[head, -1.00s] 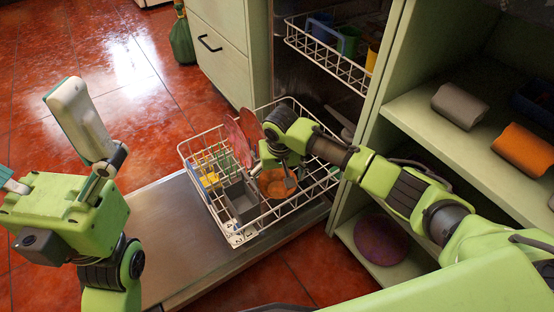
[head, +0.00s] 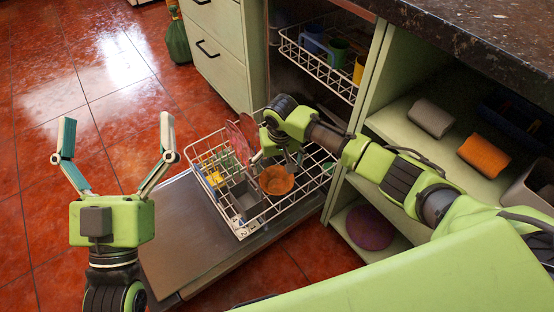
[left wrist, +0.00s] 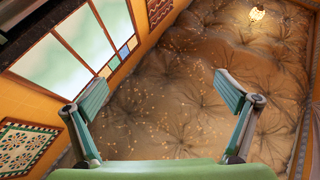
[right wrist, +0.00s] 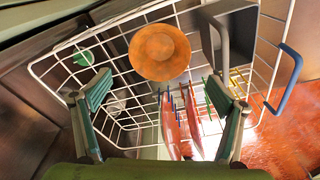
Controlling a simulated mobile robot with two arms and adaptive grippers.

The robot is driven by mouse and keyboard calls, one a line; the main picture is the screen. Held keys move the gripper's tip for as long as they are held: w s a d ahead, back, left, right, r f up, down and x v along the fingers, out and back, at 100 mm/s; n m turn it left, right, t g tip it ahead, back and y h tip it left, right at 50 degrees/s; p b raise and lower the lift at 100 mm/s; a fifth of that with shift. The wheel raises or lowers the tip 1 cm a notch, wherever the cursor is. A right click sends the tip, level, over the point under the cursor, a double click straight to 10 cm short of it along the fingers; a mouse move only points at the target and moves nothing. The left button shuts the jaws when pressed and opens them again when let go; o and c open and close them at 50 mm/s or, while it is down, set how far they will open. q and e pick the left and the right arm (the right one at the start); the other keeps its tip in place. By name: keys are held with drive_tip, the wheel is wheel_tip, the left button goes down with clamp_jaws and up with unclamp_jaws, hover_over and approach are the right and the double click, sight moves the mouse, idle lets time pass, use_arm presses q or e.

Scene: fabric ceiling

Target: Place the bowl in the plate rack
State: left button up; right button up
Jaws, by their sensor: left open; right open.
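The orange bowl (head: 276,180) sits inside the white wire plate rack (head: 243,232), which is pulled out over the lowered dishwasher door. In the right wrist view the bowl (right wrist: 160,52) lies in the wire rack (right wrist: 75,42), just beyond my open fingers and apart from them. My right gripper (head: 278,158) hangs over the rack, above and behind the bowl; its fingers (right wrist: 158,92) are spread and empty. My left gripper (head: 117,124) is open and empty, pointing upward at the left, away from the rack.
Red plates (head: 238,140) stand in the rack near a grey container (head: 246,198). An upper rack (head: 318,66) holds cups. Green shelves at the right hold a grey item (head: 431,118) and an orange one (head: 484,156). The door (head: 190,225) has bare space left of the rack.

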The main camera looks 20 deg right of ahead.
drive_tip(key=s+a+r+n+t+y+p, duration=0.1)
drive_tip(key=s+a+r+n+t+y, duration=0.2)
drive_tip(key=a, duration=0.6)
drive_tip(key=s+a+r+n+t+y, duration=0.1)
drive_tip(key=a+r+t+y, duration=0.4)
drive_tip(key=a, duration=0.4)
use_arm(q)
wheel_tip(320, 180, down, 7)
drive_tip(key=w+g+y, duration=0.1)
drive_tip(key=w+g, duration=0.1)
drive_tip(key=g, duration=0.2)
drive_tip(key=shift+w+a+f+y, duration=0.2)
drive_tip(key=shift+w+a+y, duration=0.1)
use_arm(e)
drive_tip(key=s+d+r+t+h, duration=0.1)
drive_tip(key=s+d+r+t, duration=0.1)
drive_tip(key=r, duration=0.6)
drive_tip(key=s+d+r+t+h, duration=0.1)
drive_tip(key=s+d+r+t, duration=0.2)
drive_tip(key=d+r, duration=0.4)
drive_tip(key=s+d+r+t+h, duration=0.1)
drive_tip(key=s+d+r+t, duration=0.2)
drive_tip(key=r, duration=0.8)
drive_tip(key=shift+s+d+r+m+t, duration=0.2)
drive_tip(key=shift+d+m+t, duration=0.1)
drive_tip(key=shift+d+t, duration=0.65)
drive_tip(key=shift+a, duration=0.1)
